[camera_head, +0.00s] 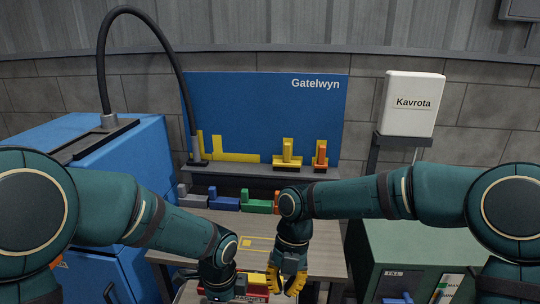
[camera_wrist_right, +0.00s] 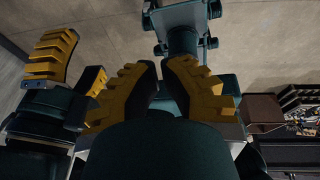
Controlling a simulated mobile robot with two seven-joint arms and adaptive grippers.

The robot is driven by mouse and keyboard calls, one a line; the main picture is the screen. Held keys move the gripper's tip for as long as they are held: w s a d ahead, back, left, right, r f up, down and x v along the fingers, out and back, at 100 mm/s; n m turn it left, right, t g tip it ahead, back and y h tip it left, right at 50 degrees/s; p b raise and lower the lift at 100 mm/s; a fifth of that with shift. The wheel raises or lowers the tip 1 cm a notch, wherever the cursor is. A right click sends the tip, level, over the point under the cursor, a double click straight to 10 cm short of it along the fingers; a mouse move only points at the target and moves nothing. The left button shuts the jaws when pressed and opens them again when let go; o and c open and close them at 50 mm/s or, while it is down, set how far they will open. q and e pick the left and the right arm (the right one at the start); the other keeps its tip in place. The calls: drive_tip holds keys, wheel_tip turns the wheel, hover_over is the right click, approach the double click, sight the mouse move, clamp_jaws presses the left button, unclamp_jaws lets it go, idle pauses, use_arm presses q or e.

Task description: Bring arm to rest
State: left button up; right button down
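My right arm comes in from the right in the head view and hangs down at the elbow. My right gripper (camera_head: 287,280) points down at the table's front edge, its yellow fingers apart with nothing seen between them. The right wrist view shows the same fingers (camera_wrist_right: 163,68) close to each other with a narrow gap. My left arm reaches in from the left, and its gripper is mostly hidden at the bottom of the head view. In the right wrist view the left gripper (camera_wrist_right: 80,65) shows at the left, its yellow fingers apart and empty.
The wooden table (camera_head: 205,217) carries coloured blocks, including a green one (camera_head: 257,201). Behind stand a blue Gatelwyn board (camera_head: 262,105) and a white Kavrota box (camera_head: 412,103). A blue cabinet (camera_head: 125,165) with a black hose stands left; a green cabinet (camera_head: 410,245) stands right.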

drive_tip(key=s+f+m+t+y+b, duration=0.1)
drive_tip(key=s+f+m+t+y, duration=0.2)
drive_tip(key=f+m, duration=1.5)
use_arm(q)
drive_tip(key=s+f+n+t+h, duration=0.1)
drive_tip(key=s+f+n, duration=0.3)
drive_tip(key=f+n, duration=0.6)
drive_tip(key=s+f+n+t+h+b, duration=0.1)
drive_tip(key=s+f+n, duration=0.4)
drive_tip(key=f+n, duration=0.6)
drive_tip(key=shift+h, duration=0.9)
use_arm(e)
drive_tip(key=s+d+f+m+t+h, duration=0.1)
drive_tip(key=s+d+f+m, duration=0.6)
drive_tip(key=m, duration=1.1)
wheel_tip(320, 180, down, 2)
drive_tip(key=shift+s+d+f+m+t, duration=0.1)
drive_tip(key=shift+s+d+m+t, duration=0.1)
drive_tip(key=shift+m+t, duration=0.3)
